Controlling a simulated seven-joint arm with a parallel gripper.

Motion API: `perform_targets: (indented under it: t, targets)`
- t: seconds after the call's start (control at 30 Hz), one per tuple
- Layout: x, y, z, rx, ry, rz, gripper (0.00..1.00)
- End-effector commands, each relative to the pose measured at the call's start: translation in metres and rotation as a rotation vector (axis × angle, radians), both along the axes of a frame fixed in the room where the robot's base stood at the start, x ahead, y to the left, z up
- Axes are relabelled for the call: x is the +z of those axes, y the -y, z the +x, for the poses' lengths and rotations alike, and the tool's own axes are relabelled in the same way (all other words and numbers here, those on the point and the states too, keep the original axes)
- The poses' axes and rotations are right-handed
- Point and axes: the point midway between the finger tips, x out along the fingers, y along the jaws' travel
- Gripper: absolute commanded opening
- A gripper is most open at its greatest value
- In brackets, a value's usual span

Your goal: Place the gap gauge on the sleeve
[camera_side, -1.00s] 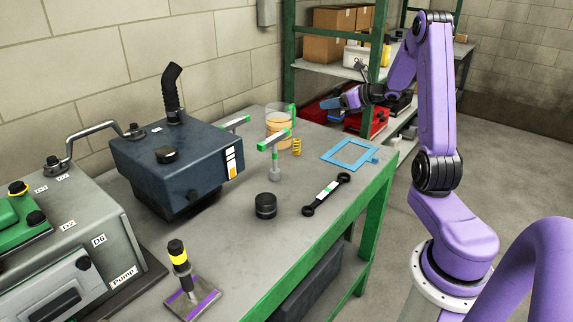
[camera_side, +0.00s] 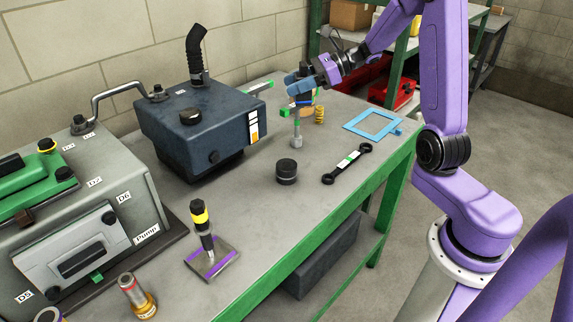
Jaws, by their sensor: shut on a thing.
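My gripper (camera_side: 300,86) has blue fingers and is at the far part of the bench. It is shut on the top of an upright T-shaped piece (camera_side: 297,131) with a green-ended crossbar and a grey stem. The foot of this piece appears to be on the bench. My fingers hide much of the crossbar. I cannot tell for sure which thing is the gap gauge. An orange cup-like cylinder (camera_side: 316,98) stands behind, partly hidden. A small cylinder with a brass base (camera_side: 137,297) stands at the front left; I cannot tell whether either is the sleeve.
A yellow spring (camera_side: 320,115), a blue frame (camera_side: 373,125), a black-ended wrench (camera_side: 347,163) and a black puck (camera_side: 287,171) are nearby. A dark blue tank (camera_side: 200,125) stands left, and a yellow-topped tool (camera_side: 203,232) in front.

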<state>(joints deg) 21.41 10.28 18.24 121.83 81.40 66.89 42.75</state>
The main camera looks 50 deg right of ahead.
Motion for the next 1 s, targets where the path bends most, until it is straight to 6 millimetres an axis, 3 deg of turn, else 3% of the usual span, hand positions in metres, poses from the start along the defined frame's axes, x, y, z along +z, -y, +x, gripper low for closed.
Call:
perform_targets:
  t: [0.03, 0.1, 0.4, 1.0]
  targets:
    - [0.001, -0.021, -0.005, 0.061, 0.001, 0.002, 0.04]
    - [0.001, -0.043, -0.011, 0.127, -0.001, 0.004, 0.04]
    - [0.001, -0.104, -0.037, 0.328, -0.007, 0.015, 0.04]
    - [-0.068, -0.1, -0.035, 0.315, -0.011, 0.017, 0.04]
